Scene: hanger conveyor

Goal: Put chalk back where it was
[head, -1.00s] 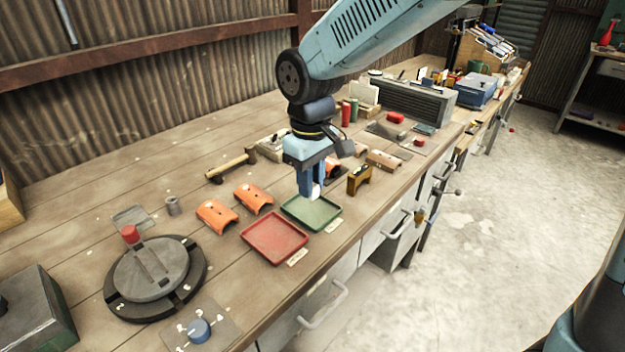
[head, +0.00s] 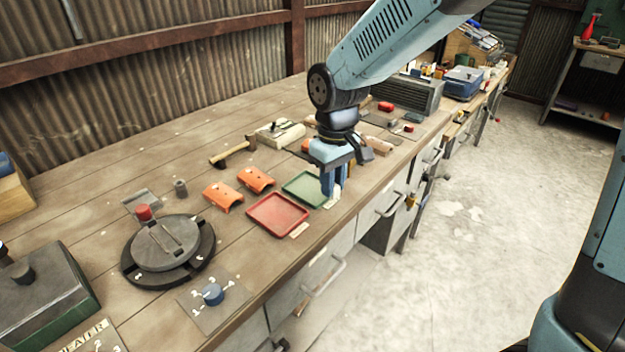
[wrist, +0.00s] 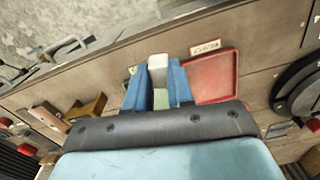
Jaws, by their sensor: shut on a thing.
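My gripper (head: 332,192) is shut on a piece of white chalk (wrist: 157,62), which stands out between the two blue fingers in the wrist view. In the head view only a small pale part of the chalk shows beside the fingers. The gripper is just above the bench by the right edge of the green tray (head: 303,188), in front of part of it. I cannot tell whether the chalk touches the bench. The red tray (head: 277,215) lies to the left, empty; it also shows in the wrist view (wrist: 213,76).
Two orange curved pieces (head: 222,196) lie left of the trays, and a hammer (head: 233,152) lies behind. A round dark turntable (head: 168,248) and a blue knob (head: 212,294) are front left. The bench's front edge (head: 330,238) is close to my gripper.

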